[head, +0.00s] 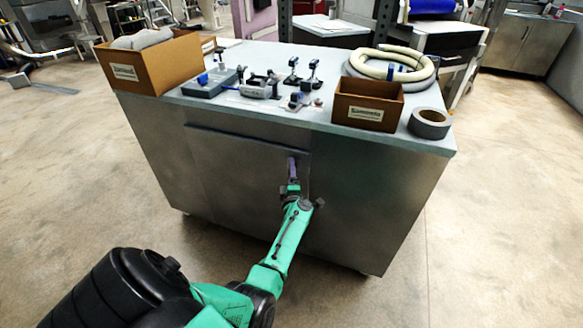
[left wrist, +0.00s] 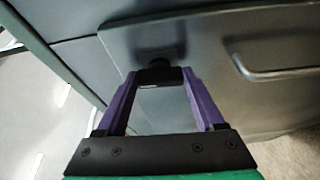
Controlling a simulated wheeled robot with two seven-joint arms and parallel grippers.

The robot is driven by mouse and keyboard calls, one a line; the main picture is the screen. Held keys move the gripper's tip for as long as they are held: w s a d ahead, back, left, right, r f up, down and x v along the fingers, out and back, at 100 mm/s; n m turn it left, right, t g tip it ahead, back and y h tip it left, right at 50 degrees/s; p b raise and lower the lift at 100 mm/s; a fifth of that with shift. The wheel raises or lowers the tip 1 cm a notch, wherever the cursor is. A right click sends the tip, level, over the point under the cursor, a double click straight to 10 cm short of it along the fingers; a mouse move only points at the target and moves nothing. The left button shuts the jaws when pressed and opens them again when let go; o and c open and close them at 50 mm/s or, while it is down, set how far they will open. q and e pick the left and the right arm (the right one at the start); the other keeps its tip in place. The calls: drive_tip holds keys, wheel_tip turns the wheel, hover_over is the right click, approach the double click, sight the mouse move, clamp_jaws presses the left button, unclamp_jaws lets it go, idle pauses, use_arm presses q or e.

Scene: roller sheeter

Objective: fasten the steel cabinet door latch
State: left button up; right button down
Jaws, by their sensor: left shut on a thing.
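The steel cabinet (head: 370,180) stands ahead of me, and its door (head: 240,175) appears flush with the front in the head view. The door (left wrist: 220,110) also shows in the left wrist view, with a bar handle (left wrist: 270,72) at the right. My left gripper (head: 292,165) is at the door's upper right edge. In the left wrist view its purple fingers (left wrist: 160,78) are shut on a small dark knob, which looks like the latch (left wrist: 158,66). The fingers and arm hide the latch in the head view. My right gripper is not in view.
The cabinet top holds a cardboard box (head: 150,65) at left, a smaller box (head: 367,106), a tape roll (head: 429,123), a coiled hose (head: 385,63) and several small tools. The floor (head: 490,220) to the right is clear.

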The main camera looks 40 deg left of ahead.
use_arm(q)
drive_tip(key=shift+n, duration=0.5)
drive_tip(key=o, duration=1.4)
